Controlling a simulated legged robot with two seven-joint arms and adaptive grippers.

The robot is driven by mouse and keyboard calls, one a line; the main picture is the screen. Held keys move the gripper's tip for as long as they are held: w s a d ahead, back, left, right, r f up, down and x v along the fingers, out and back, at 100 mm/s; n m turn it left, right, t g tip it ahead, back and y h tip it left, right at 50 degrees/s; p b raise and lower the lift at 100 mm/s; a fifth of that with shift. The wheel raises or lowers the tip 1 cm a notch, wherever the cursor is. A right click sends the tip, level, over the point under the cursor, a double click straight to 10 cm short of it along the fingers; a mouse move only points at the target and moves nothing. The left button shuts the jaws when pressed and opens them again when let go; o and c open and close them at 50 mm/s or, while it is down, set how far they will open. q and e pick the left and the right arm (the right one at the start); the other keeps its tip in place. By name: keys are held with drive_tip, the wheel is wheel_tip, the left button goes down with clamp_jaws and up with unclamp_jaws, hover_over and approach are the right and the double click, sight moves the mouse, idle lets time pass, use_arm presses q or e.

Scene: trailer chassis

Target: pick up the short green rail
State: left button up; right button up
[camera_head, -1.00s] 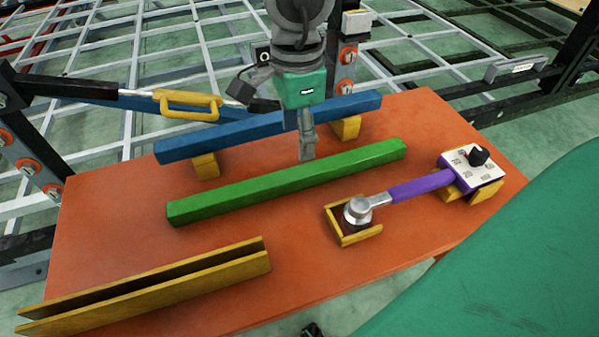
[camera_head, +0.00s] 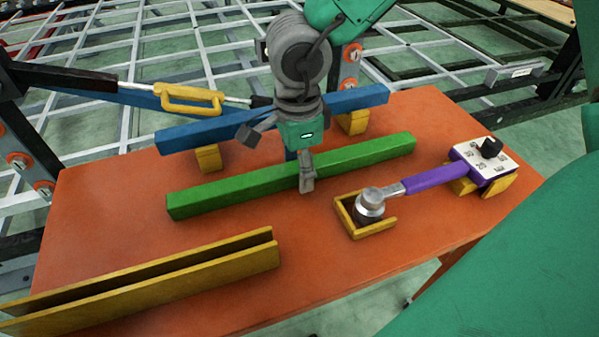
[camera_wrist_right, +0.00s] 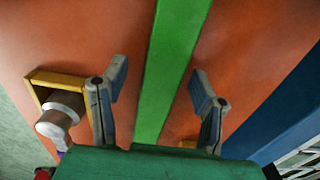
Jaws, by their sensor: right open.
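The green rail (camera_head: 230,191) lies diagonally across the orange table. My right gripper (camera_head: 302,172) is above its middle, pointing down, with one finger in front of the rail in the head view. In the right wrist view, the green rail (camera_wrist_right: 168,70) runs between the two spread fingers of my right gripper (camera_wrist_right: 158,78). The gripper is open and holds nothing. The far finger is mostly hidden in the head view. My left gripper is not in view.
A blue rail (camera_head: 200,133) rests on yellow blocks (camera_head: 208,158) behind the green one. A purple-handled tool (camera_head: 432,180) lies to the right, its head in a yellow holder (camera_head: 378,229). Yellow channel boards (camera_head: 150,283) stand front left. The orange table (camera_head: 110,210) has bare areas in front.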

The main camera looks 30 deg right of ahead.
drive_tip(key=shift+a, duration=0.1)
drive_tip(key=c, duration=1.1)
drive_tip(key=shift+d, duration=0.35)
clamp_jaws()
drive_tip(key=shift+s+d+f, duration=0.1)
drive_tip(key=shift+d, duration=0.5)
use_arm(q)
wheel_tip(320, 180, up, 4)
drive_tip(key=p, duration=0.4)
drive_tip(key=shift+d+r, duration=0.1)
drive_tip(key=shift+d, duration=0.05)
use_arm(e)
drive_tip(key=r, duration=0.9)
drive_tip(key=shift+a+r, duration=0.15)
drive_tip(key=shift+a, duration=0.25)
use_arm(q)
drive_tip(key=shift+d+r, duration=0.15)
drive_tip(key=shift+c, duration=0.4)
use_arm(e)
drive_tip(key=shift+d+r, duration=0.15)
drive_tip(key=shift+r, duration=0.25)
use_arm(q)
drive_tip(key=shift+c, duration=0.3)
